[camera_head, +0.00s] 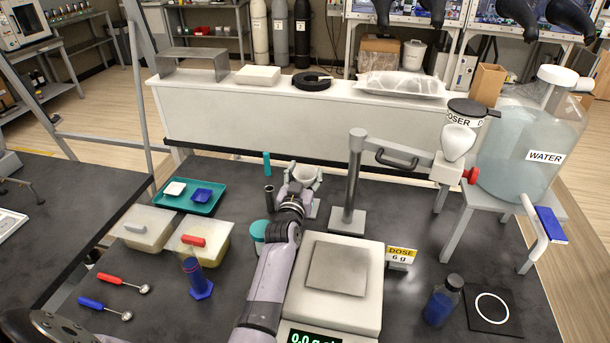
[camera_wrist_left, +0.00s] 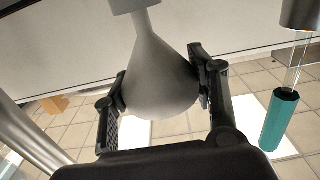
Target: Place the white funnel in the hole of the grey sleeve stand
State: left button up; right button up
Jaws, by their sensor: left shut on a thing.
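The white funnel (camera_head: 305,174) is held upright, wide mouth up, between the fingertips of my left gripper (camera_head: 302,182). In the left wrist view, which is upside down, the funnel (camera_wrist_left: 160,78) sits between both fingers of my left gripper (camera_wrist_left: 163,88), which press on its cone. Its narrow stem points toward a grey cylinder (camera_wrist_left: 135,5), apparently the sleeve of the stand, and meets it in the picture. How deep the stem is in the hole cannot be told. In the head view, a grey stand part (camera_head: 313,209) shows beside the gripper; the rest is hidden.
A dark tube holder (camera_head: 269,200) with a teal-capped tube (camera_head: 267,163) stands close to the left of the gripper. A metal post (camera_head: 354,180) and a scale (camera_head: 338,268) are to the right.

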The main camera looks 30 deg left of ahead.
pick_arm(q)
jog(key=shift+f+b, duration=0.3)
jog(key=shift+f, duration=0.35)
jog(key=o, duration=0.8)
jog(key=shift+r, duration=0.25)
jog(key=s+p, duration=0.1)
jog(key=s+r+p, duration=0.1)
jog(key=p, duration=0.1)
jog(key=shift+s+d+r, duration=0.1)
jog(key=shift+s+d, duration=0.15)
jog(key=shift+d, duration=0.1)
jog(key=shift+f+p+v, duration=0.15)
jog(key=shift+p+v, duration=0.95)
jog(key=shift+v, duration=1.25)
jog(key=shift+f+p+v, duration=0.1)
jog(key=shift+p+v, duration=1)
jog(key=shift+v, duration=1.25)
